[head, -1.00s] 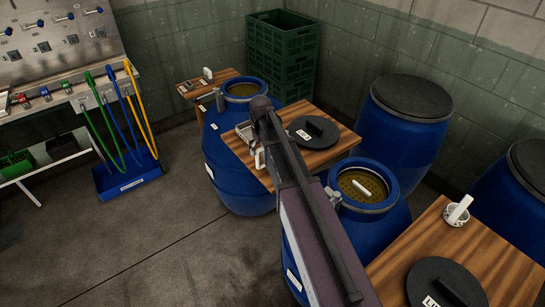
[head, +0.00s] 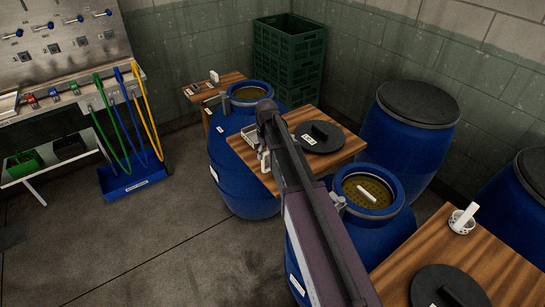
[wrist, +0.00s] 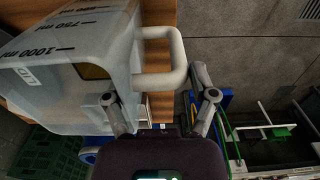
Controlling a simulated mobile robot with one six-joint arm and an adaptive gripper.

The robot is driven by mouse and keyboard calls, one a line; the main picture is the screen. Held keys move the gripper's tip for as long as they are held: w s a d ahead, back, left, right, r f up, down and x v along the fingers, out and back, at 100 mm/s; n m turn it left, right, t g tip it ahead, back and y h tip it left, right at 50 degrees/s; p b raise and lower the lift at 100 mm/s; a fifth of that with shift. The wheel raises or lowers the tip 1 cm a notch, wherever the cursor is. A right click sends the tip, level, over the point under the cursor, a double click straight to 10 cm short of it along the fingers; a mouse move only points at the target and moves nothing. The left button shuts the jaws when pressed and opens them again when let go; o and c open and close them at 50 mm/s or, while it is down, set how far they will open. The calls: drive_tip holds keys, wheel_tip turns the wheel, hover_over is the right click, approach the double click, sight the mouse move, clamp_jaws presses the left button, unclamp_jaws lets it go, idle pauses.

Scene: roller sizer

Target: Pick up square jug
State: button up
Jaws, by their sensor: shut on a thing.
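The square jug (wrist: 75,60) is translucent, with 750 ml and 1000 ml marks, and fills the left of the wrist view. Its pale loop handle (wrist: 172,55) points to the right. My gripper (wrist: 157,92) is shut on the jug at its handle side, with one finger against the wall and the other beyond the handle. In the head view the jug (head: 250,136) shows small at the left edge of a wooden table, partly hidden behind my arm. My fingers are hidden there. I cannot tell whether the jug touches the table.
A black lid (head: 319,138) lies on the wooden table (head: 345,152) right beside my arm. An open blue drum (head: 238,170) stands left of it, another (head: 365,225) to the right. Green crates (head: 288,60) stand at the back.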

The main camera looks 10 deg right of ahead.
drive_tip(key=shift+r, duration=0.2)
wheel_tip(320, 180, up, 3)
drive_tip(key=p, duration=0.3)
drive_tip(key=shift+r+p, duration=0.15)
drive_tip(key=shift+p, duration=0.2)
drive_tip(key=s+d+r+p, duration=0.1)
drive_tip(key=s, duration=1.5)
drive_tip(key=shift+r, duration=0.15)
drive_tip(key=shift+d, duration=0.1)
wheel_tip(320, 180, up, 8)
drive_tip(key=p, duration=0.8)
drive_tip(key=shift+w+f, duration=0.15)
drive_tip(key=shift+f, duration=0.05)
drive_tip(key=shift+d, duration=0.15)
